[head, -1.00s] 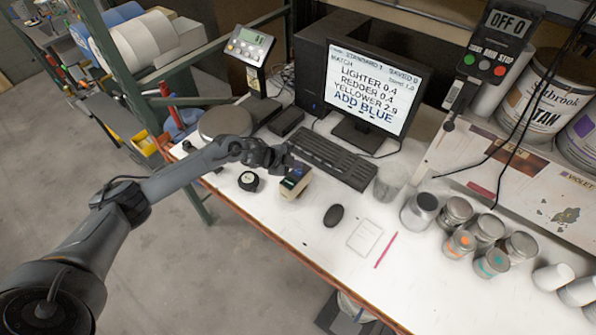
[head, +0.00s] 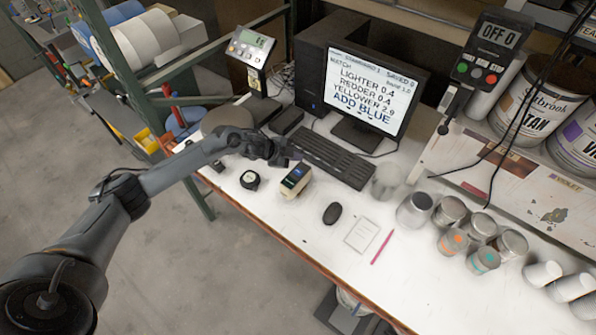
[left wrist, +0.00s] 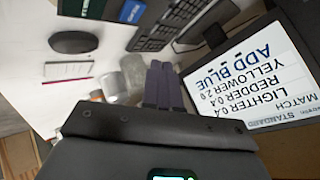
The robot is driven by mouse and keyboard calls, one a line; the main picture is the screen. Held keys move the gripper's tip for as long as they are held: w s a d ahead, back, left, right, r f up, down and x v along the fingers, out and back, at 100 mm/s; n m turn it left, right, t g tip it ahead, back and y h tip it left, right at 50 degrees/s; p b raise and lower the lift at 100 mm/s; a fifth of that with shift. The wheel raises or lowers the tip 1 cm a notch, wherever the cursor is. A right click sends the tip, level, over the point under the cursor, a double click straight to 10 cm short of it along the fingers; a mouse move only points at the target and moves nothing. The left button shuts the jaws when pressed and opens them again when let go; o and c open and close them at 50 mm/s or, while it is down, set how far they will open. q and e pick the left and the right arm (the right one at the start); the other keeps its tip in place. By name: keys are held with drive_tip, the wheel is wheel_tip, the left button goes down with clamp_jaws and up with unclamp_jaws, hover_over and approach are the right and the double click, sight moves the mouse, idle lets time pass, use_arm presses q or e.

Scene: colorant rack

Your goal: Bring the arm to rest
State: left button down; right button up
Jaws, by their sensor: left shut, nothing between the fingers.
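My left arm reaches in from the left in the head view, over the white bench (head: 290,235). My left gripper (head: 286,158) is shut and empty, above the bench close to the left end of the black keyboard (head: 333,157). In the left wrist view its two fingers (left wrist: 163,85) are together with nothing between them. A small handheld device with a lit screen (head: 295,181) stands on the bench just in front of the gripper and apart from it. My right gripper is not in view.
The monitor (head: 368,92) stands behind the keyboard. A scale display (head: 250,47) stands at the back left. A round black object (head: 249,180), a mouse (head: 332,213), a notepad (head: 361,236) and a pink pen (head: 382,247) lie in front. Several jars (head: 450,212) stand to the right.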

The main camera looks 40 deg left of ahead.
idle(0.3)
use_arm(q)
drive_tip(key=shift+s+d+f, duration=0.1)
drive_tip(key=shift+d, duration=0.35)
drive_tip(key=s+d+f+n+p, duration=0.1)
drive_tip(key=s+d, duration=0.4)
drive_tip(key=d, duration=0.4)
drive_tip(key=s+d+f+n+p, duration=0.1)
drive_tip(key=s+d+p, duration=0.1)
drive_tip(key=s+d, duration=0.5)
drive_tip(key=s+r+n+g+y+p, duration=0.1)
drive_tip(key=s+r+n, duration=0.2)
drive_tip(key=s, duration=0.4)
drive_tip(key=s+r+n+g+y+p, duration=0.1)
drive_tip(key=s+r+n+g, duration=0.1)
drive_tip(key=s, duration=0.6)
drive_tip(key=s+d+r+n+g+y+p, duration=0.1)
drive_tip(key=s+r+n, duration=0.3)
drive_tip(key=s, duration=0.4)
drive_tip(key=shift+r+n+g, duration=0.3)
drive_tip(key=shift+r+g, duration=0.1)
drive_tip(key=shift+d, duration=0.15)
